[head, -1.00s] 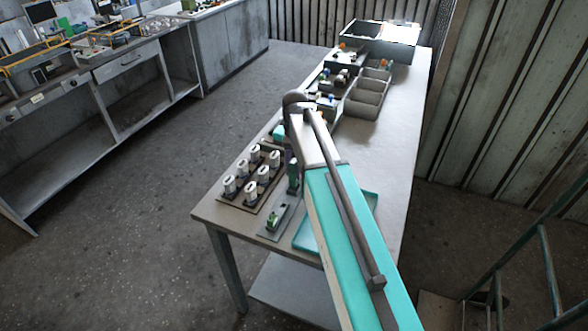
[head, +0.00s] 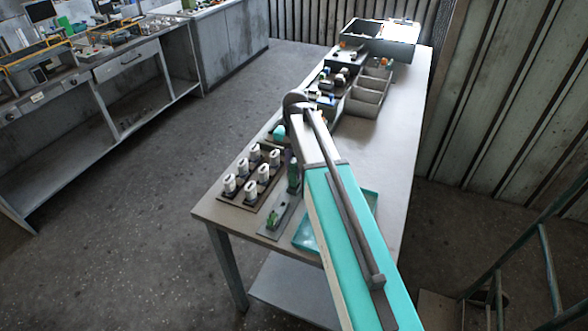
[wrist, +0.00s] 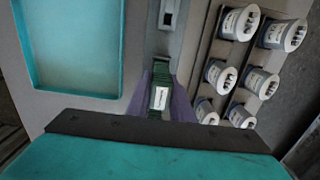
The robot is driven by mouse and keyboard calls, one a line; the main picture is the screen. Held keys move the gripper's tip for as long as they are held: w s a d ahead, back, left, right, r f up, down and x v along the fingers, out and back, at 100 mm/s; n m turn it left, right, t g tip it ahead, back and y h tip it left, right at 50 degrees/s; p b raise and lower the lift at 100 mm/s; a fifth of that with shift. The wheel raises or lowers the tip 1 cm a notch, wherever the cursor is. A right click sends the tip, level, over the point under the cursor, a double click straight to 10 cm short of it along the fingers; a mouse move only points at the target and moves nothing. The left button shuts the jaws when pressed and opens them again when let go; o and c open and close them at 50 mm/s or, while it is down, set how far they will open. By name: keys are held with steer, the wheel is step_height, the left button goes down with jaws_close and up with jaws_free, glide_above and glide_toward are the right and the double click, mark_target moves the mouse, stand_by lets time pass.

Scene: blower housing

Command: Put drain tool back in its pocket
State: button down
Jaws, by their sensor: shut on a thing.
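My gripper (wrist: 161,98) has purple fingers and is shut on a green piece with a white label, which I take to be the drain tool (wrist: 160,98). In the wrist view the tool is between the fingers, over a narrow grey plate (wrist: 168,44). Its lower end and any contact with the plate cannot be made out. In the head view the green tool (head: 293,174) shows at the far end of the grey plate (head: 270,231), and my arm hides most of the gripper. A small green part (head: 273,219) stands on the plate's near end.
A rack of several white cylinders (head: 249,189) stands close to the left of the plate. A teal tray (head: 304,238) lies to its right, partly behind my arm. Grey bins (head: 363,104) and a box (head: 379,46) stand farther back. The table's right side is clear.

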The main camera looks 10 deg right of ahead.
steer(key=shift+f+b, duration=0.4)
steer(key=shift+f, duration=0.75)
stand_by(0.6)
steer(key=c, duration=1.5)
jaws_free()
steer(key=shift+w+d+r+p, duration=0.1)
steer(key=shift+r+p, duration=1.2)
steer(key=shift+r, duration=2.15)
steer(key=shift+w+d+r+p, duration=0.1)
steer(key=shift+r+p, duration=1.15)
steer(key=shift+r, duration=2.2)
steer(key=shift+a, duration=0.1)
